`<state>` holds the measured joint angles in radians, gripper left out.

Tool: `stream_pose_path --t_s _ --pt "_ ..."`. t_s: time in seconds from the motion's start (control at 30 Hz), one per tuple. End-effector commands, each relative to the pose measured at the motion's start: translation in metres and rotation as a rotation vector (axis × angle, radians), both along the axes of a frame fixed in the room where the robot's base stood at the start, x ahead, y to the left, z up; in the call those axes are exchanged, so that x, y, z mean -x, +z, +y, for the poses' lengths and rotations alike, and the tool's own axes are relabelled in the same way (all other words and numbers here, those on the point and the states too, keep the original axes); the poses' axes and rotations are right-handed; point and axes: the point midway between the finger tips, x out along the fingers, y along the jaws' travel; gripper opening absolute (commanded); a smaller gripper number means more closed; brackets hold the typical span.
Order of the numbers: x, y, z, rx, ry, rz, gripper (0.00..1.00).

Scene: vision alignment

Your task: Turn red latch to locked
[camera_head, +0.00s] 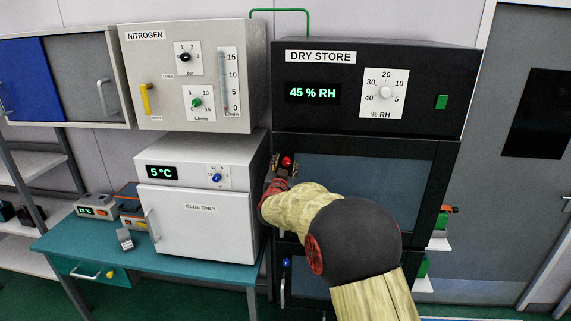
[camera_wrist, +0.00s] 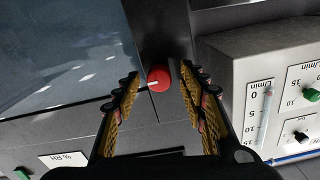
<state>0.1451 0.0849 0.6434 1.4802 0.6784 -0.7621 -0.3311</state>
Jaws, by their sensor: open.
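The red latch (camera_head: 287,161) is a small round red knob at the upper left of the dark glass door (camera_head: 360,170) of the DRY STORE cabinet. In the wrist view the red latch (camera_wrist: 161,79) shows a short white mark pointing left. My gripper (camera_head: 281,170) is at the latch, its arm crossing in front of the door. In the wrist view my gripper (camera_wrist: 160,78) is open, with one yellow-padded finger on each side of the latch and visible gaps to both. The locked marking cannot be made out.
A blue knob (camera_head: 286,262) sits on the lower door. The white GLUE ONLY fridge (camera_head: 190,220) stands on a teal table (camera_head: 85,245) to the left. The grey NITROGEN unit (camera_head: 150,75) is above it. A humidity dial (camera_head: 385,92) is on the upper panel.

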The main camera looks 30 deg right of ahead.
Motion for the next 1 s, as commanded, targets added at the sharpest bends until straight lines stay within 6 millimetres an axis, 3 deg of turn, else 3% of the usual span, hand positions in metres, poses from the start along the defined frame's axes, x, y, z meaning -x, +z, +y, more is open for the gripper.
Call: stream_pose_path --t_s 0.33,1.0 --pt "-0.0026 -0.0007 -0.002 -0.001 0.0 0.001 0.41" --pt "-0.0026 -0.0006 -0.0017 -0.001 0.0 0.001 0.03"
